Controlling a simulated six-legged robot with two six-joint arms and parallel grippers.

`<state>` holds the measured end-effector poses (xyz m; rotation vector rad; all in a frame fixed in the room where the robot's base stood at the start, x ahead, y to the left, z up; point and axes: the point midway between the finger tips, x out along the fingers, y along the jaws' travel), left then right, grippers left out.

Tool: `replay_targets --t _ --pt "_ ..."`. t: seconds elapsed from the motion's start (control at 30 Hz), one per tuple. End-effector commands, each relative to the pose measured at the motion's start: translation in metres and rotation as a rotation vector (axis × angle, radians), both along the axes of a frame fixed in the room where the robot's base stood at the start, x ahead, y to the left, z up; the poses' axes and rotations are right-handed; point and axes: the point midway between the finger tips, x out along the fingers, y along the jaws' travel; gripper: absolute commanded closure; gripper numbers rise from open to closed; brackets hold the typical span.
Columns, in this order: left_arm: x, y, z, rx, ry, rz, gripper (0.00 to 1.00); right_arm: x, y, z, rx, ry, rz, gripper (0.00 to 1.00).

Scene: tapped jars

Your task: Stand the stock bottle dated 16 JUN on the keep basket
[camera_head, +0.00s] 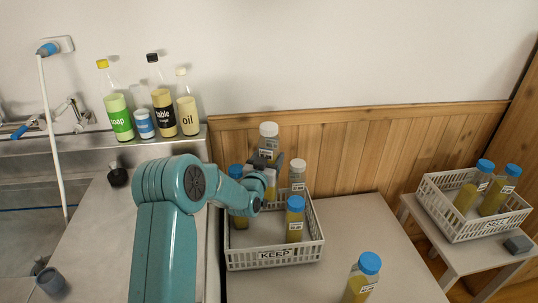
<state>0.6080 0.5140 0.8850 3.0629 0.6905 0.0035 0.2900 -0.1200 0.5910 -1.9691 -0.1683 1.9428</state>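The white wire keep basket (232,262), with a KEEP label on its front, stands on the grey table. A bottle with a whitish cap (268,130) and a small label rises above the basket's back part. My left gripper (272,168) is at this bottle's middle and appears closed around it; the bottle looks upright, its base hidden. In the basket stand blue-capped bottles at the left (236,171) and front right (294,230), and a whitish-capped bottle (297,172) behind. Another blue-capped bottle (358,286) stands on the table at the front. Dates are too small to read.
A second white basket (464,232), labelled SELL, holds two blue-capped bottles (474,188) on a side table at right. Soap (119,118), table-sauce (163,110) and oil (187,108) bottles line the left ledge.

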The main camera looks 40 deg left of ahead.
Motion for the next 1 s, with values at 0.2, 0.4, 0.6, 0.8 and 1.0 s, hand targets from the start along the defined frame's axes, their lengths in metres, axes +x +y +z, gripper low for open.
replay_targets --t 0.2,0.4,0.6,0.8,1.0 --pt "0.002 0.001 -0.023 0.003 -0.004 0.001 0.92 0.000 0.000 -0.010 0.000 0.000 0.000 0.64" --pt "0.003 0.002 -0.044 0.003 -0.004 0.000 0.92 0.000 0.000 -0.017 0.000 0.000 0.000 0.64" --pt "0.003 0.001 -0.064 0.003 -0.004 0.000 0.92 0.000 0.000 -0.025 0.000 0.000 0.000 0.64" --pt "0.003 0.002 -0.085 0.003 -0.004 0.000 0.92 0.000 0.000 -0.033 0.000 0.000 0.000 0.64" --pt "0.003 0.002 -0.105 0.002 -0.005 0.001 0.92 0.000 0.000 -0.041 0.000 0.000 0.000 0.64"
